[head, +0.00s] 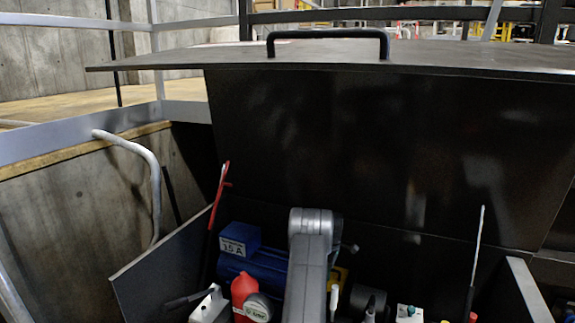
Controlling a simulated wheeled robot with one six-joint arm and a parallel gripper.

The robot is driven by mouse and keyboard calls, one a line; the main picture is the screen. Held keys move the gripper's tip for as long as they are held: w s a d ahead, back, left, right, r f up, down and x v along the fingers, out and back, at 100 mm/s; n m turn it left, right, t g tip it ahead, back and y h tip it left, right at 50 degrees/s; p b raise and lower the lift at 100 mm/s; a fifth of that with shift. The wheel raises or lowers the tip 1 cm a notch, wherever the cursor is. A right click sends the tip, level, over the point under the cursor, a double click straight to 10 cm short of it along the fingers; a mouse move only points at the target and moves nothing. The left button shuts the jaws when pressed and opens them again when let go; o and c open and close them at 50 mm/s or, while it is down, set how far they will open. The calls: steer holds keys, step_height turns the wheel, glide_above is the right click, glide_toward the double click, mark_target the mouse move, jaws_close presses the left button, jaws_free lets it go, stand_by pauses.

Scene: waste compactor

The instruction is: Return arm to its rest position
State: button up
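A grey arm link, apparently mine, rises from the bottom edge near the middle of the head view, with a rounded joint at its upper end. It stands in front of an open dark compartment. My gripper cannot be made out in this view, so its opening and anything in it are not shown. A blue motor-like unit (262,266) with a label ending in "5 A" sits left of the link. A red bottle-shaped part (243,290) is below it.
A dark panel (390,150) stands behind the arm. Above it is a flat plate (470,56) with a black handle (328,36). A red-handled rod (217,205) and a thin screwdriver-like rod (478,255) stand upright. A grey curved pipe (151,170) and railing are left.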

steer(key=shift+r, duration=0.75)
steer(key=shift+f, duration=0.2)
steer(key=shift+f+b, duration=0.45)
steer(key=shift+f, duration=0.05)
step_height(320, 180, up, 14)
step_height(320, 180, down, 14)
steer(key=shift+f, duration=0.1)
step_height(320, 180, up, 16)
steer(key=p, duration=0.9)
